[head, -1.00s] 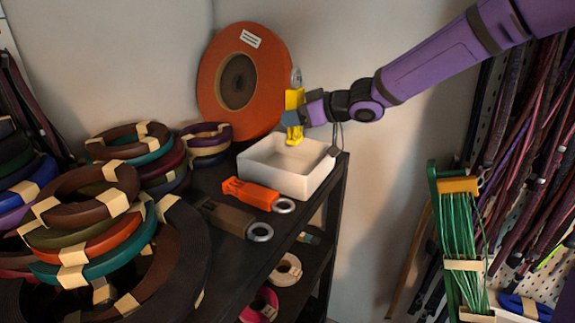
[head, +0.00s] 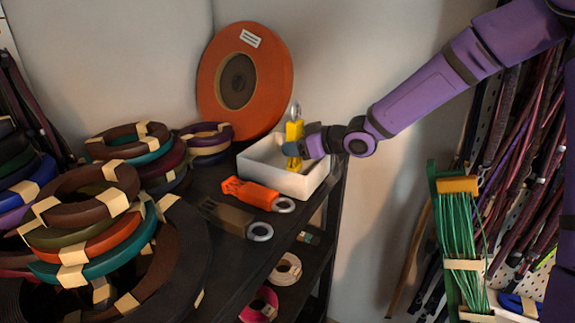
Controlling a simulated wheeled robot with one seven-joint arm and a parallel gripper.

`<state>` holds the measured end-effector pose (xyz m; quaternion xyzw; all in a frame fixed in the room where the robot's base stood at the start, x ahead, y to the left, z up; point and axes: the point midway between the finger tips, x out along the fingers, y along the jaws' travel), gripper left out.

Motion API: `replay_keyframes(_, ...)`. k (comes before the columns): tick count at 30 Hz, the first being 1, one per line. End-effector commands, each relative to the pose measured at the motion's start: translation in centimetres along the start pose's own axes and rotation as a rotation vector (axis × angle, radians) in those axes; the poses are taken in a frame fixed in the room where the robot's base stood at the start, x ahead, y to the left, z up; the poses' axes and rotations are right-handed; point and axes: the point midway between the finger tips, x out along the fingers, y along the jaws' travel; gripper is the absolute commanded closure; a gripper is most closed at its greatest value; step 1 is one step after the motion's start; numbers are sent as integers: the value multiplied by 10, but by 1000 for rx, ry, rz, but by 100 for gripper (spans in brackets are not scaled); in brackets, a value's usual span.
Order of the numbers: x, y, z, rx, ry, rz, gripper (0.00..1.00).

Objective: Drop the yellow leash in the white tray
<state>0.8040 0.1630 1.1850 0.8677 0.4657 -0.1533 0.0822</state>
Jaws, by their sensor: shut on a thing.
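The white tray (head: 262,175) stands on the dark shelf top near its right end. The yellow leash (head: 294,131) is upright in my gripper (head: 293,148), with a metal ring at its top. My gripper is shut on it, reaching in from the right. The leash's lower end is at the tray's opening, inside its outline. I cannot tell whether it touches the tray floor.
An orange leash (head: 250,193) and a brown one (head: 235,217) lie in front of the tray. A large orange spool (head: 272,78) leans on the wall behind it. Stacked coils (head: 95,223) fill the left. Hanging cords (head: 520,170) are at the right.

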Motion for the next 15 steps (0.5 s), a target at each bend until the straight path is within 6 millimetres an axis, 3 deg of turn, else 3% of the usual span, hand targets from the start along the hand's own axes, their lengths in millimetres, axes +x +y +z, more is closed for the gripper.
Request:
replay_keyframes(7,0,0,0,0,0,0,81)
replay_keyframes(8,0,0,0,0,0,0,49)
replay_keyframes(9,0,0,0,0,0,0,40)
replay_keyframes(11,0,0,0,0,0,0,26)
replay_keyframes(15,0,0,0,0,0,0,24)
